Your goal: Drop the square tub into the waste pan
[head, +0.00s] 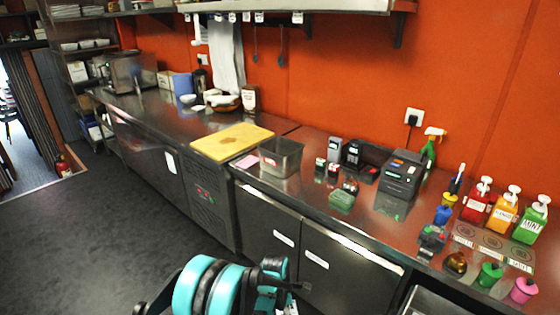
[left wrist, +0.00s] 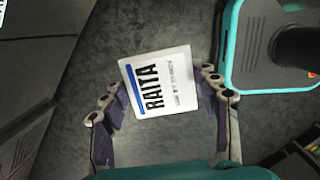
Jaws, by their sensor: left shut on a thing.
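The square tub (left wrist: 160,82) shows from above in the left wrist view, with a white face, a blue stripe and the word RAITA. My left gripper (left wrist: 158,88) is shut on it, with one finger at each side, above dark floor. In the head view, my teal and black arm is at the bottom edge, low in front of the counter; I cannot make out the tub there. A steel pan (head: 281,157) with a small red label, which looks like the waste pan, stands on the counter beside the yellow board. Its inside bottom is hidden. My right gripper is not in view.
The yellow cutting board (head: 232,143) and a pink square (head: 247,162) lie left of the pan. A green container (head: 342,200), a black machine (head: 401,175) and pump bottles (head: 476,200) stand to its right. A shelf (head: 290,6) hangs above the counter. The floor at left is clear.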

